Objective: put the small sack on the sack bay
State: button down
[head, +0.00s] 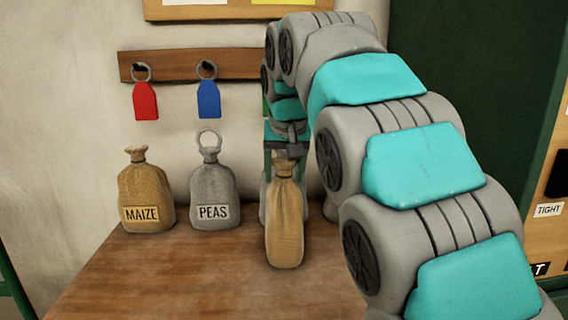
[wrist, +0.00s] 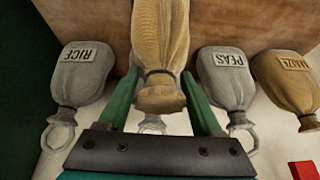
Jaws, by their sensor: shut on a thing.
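My gripper (head: 286,154) is shut on the neck of a tan sack (head: 285,222), which hangs upright in front of the row of sacks on the wooden top. In the wrist view, the green fingers (wrist: 160,104) stand on either side of the neck of this sack (wrist: 160,42). The held sack shows no label in either view. Whether its base touches the wood is hard to tell. No place marked as the sack bay can be made out.
Along the wall stand a tan MAIZE sack (head: 146,194), a grey PEAS sack (head: 212,188) and a grey RICE sack (wrist: 82,72). Another grey shape is mostly hidden behind the held sack. Red (head: 146,101) and blue (head: 208,99) tags hang above. The front-left wood (head: 150,275) is clear.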

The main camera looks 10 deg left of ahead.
dwell(0.4)
jog(key=shift+c, duration=0.3)
grip_release()
jog(key=shift+f, duration=0.1)
